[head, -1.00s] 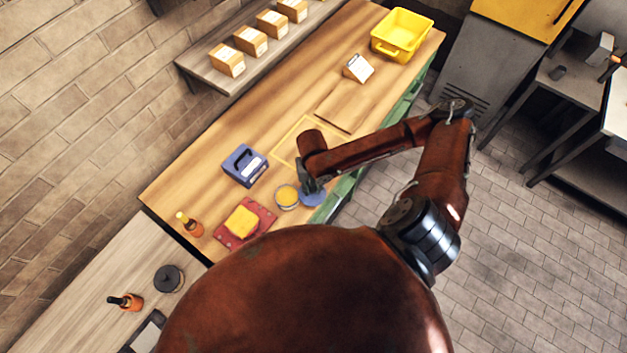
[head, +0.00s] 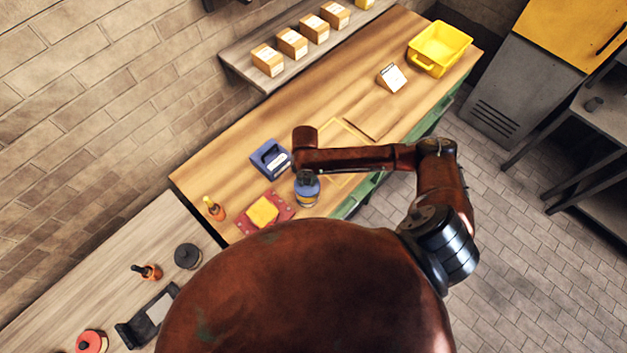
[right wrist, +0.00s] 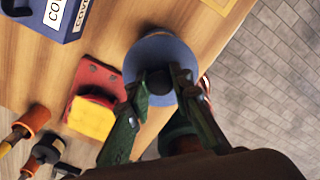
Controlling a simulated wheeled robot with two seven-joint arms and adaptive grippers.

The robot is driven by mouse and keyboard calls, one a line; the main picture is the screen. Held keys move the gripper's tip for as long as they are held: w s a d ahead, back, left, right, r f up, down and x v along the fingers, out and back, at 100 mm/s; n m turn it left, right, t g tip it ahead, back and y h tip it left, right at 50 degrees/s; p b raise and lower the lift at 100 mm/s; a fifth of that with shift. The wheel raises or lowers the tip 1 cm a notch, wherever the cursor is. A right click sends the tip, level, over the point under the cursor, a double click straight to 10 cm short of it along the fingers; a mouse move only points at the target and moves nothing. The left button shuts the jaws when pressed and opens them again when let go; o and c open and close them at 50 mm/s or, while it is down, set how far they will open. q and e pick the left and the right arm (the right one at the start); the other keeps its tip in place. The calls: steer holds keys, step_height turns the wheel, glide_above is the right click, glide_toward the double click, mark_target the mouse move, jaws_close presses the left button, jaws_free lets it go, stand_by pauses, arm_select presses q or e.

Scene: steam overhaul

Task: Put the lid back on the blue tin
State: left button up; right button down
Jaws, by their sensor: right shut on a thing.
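The blue round lid (head: 308,184) with a dark knob is in my right gripper (head: 305,176). In the right wrist view the lid (right wrist: 152,52) is a blue disc, and the two fingers of my right gripper (right wrist: 160,82) are shut on its dark knob. The tin (head: 307,201) stands on the wooden bench directly under the lid, and only a strip of its side shows in the head view. The lid hides the tin's opening; I cannot tell whether the lid rests on the rim or hovers just above. My left gripper is not in view.
A blue box (head: 270,159) stands behind and left of the tin. A red mat (head: 284,207) with a yellow block (head: 262,211) lies left of it. A small bottle (head: 213,207) stands farther left. A yellow bin (head: 439,48) is at the bench's far end.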

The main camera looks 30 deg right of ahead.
mark_target(307, 186)
steer(key=shift+f+b, duration=2.25)
steer(key=shift+b, duration=0.25)
steer(key=shift+f+b, duration=0.35)
steer(key=shift+f, duration=0.65)
steer(key=shift+r+p, duration=0.1)
steer(key=shift+p, duration=0.7)
steer(key=shift+f+p, duration=0.25)
steer(key=shift+p, duration=0.05)
steer(key=shift+p, duration=0.35)
steer(key=c, duration=1.7)
jaws_free()
steer(key=shift+o, duration=0.5)
